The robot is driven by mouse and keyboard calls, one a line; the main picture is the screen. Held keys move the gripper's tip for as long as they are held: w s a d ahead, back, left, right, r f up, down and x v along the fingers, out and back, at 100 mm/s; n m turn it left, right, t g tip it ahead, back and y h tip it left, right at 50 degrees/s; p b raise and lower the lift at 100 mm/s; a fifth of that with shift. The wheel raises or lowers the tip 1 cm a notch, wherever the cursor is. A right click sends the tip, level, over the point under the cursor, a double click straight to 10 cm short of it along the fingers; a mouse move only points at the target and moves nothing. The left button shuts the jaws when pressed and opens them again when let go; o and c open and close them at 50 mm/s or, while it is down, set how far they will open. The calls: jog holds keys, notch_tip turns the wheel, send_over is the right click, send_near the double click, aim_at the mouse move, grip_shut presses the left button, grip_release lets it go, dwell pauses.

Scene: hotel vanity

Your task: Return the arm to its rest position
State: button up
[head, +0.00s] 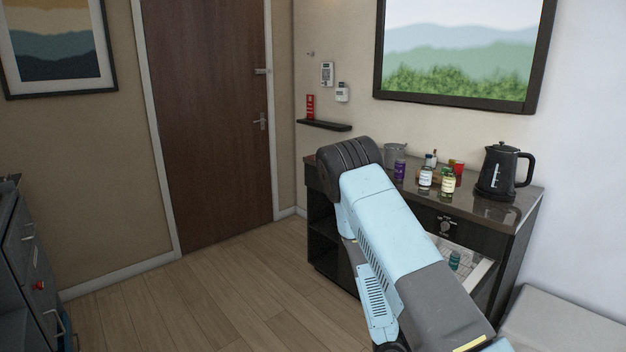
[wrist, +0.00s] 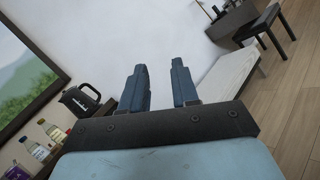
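My light blue arm reaches up from the bottom right across the middle of the head view, in front of the dark cabinet. My gripper (wrist: 160,88) shows in the wrist view. Its two dark blue fingers stand apart with a clear gap, and only the white wall shows between them. It holds nothing. The gripper's fingers are not visible in the head view.
A dark cabinet (head: 527,205) bears a black kettle (head: 503,171) and several small bottles (head: 426,177). Its open drawer (head: 478,262) holds a teal bottle (head: 455,259). A white bench (head: 560,325) stands at the right. Wooden floor (head: 200,300) is clear.

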jog(key=s+a+r+m+t+y, duration=0.2)
jog(key=s+a+r+m+y, duration=0.1)
jog(key=r+y, duration=0.4)
jog(key=s+a+r+m+t+y, duration=0.2)
jog(key=s+a+r+m+y, duration=0.2)
jog(key=r, duration=1)
jog(key=s+a+r+m+t+y, duration=0.2)
jog(key=s+a+r+m+y, duration=0.1)
jog(key=a+r+y, duration=0.4)
notch_tip(320, 180, up, 3)
jog(key=s+y, duration=0.1)
jog(key=y, duration=0.2)
jog(key=shift+a+r, duration=0.2)
